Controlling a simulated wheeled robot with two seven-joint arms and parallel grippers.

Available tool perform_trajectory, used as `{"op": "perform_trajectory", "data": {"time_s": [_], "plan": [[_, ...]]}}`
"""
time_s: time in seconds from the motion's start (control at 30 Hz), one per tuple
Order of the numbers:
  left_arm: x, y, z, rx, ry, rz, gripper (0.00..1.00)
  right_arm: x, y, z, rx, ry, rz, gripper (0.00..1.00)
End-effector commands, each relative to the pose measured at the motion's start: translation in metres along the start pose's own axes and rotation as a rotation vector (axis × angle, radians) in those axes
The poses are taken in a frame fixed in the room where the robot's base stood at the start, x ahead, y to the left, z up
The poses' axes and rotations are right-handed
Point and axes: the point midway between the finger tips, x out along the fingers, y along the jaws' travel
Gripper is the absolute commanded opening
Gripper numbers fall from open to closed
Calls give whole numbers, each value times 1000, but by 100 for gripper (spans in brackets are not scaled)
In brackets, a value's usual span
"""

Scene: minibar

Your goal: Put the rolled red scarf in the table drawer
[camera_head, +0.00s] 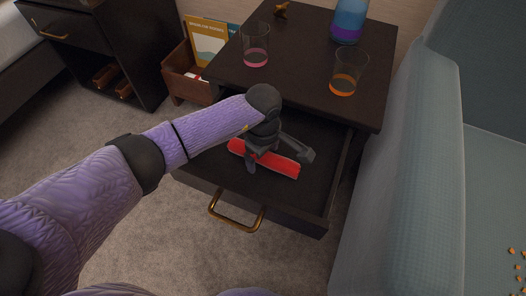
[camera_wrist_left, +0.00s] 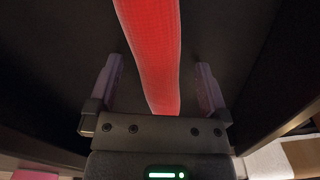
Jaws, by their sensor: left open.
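The rolled red scarf (camera_head: 278,165) lies on the floor of the open table drawer (camera_head: 318,192), with part of it hidden behind my gripper. My left gripper (camera_head: 280,163) is inside the drawer, right over the scarf, with its fingers spread. In the left wrist view the scarf (camera_wrist_left: 156,50) runs between the two open fingers (camera_wrist_left: 160,85), with dark gaps on both sides of it. The drawer's brass handle (camera_head: 236,216) is at its front. My right gripper is not in view.
On the table top (camera_head: 290,65) stand a glass with pink liquid (camera_head: 255,50), a glass with orange liquid (camera_head: 345,75) and a blue-purple bottle (camera_head: 348,20). A light blue armchair (camera_head: 405,170) stands close on the right. A wooden box of books (camera_head: 185,80) is at the left.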

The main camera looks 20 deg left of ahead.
Motion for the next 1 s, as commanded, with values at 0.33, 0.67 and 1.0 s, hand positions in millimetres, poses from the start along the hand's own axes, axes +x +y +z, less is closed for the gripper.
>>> {"op": "perform_trajectory", "data": {"time_s": [0.33, 0.67, 1.0], "plan": [[-97, 1, -1, 0, 5, 11, 100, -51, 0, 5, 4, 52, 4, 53], [-124, 0, 0, 0, 0, 0, 100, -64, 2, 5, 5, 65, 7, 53], [-121, -4, -11, -25, 8, -6, 100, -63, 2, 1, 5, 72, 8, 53]]}}
